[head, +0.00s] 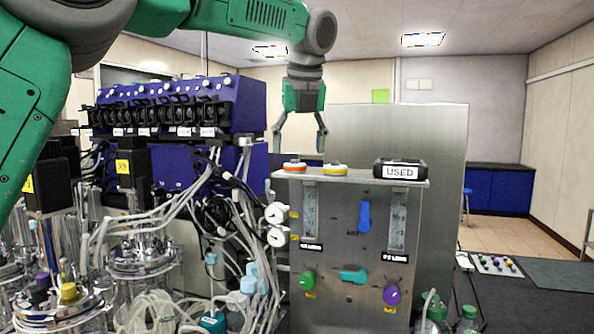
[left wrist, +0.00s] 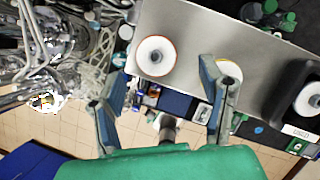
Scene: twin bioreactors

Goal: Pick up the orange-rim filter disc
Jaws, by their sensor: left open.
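The orange-rim filter disc (head: 295,166) is white-topped and lies on the left end of the steel cabinet's top (head: 362,176). In the left wrist view the disc (left wrist: 156,57) shows as a white round with an orange edge. A yellow-rim disc (head: 335,169) lies just to its right; in the left wrist view a finger partly hides it (left wrist: 231,71). My left gripper (head: 300,148) points down above the discs, fingers spread and empty. In the left wrist view the orange-rim disc appears between and beyond the fingertips (left wrist: 162,68). My right gripper is not in view.
A black box labelled USED (head: 400,169) stands on the right of the cabinet top. A blue pump rack (head: 180,110) and glass vessels (head: 142,262) stand further left. Green-capped bottles (head: 435,312) stand in front.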

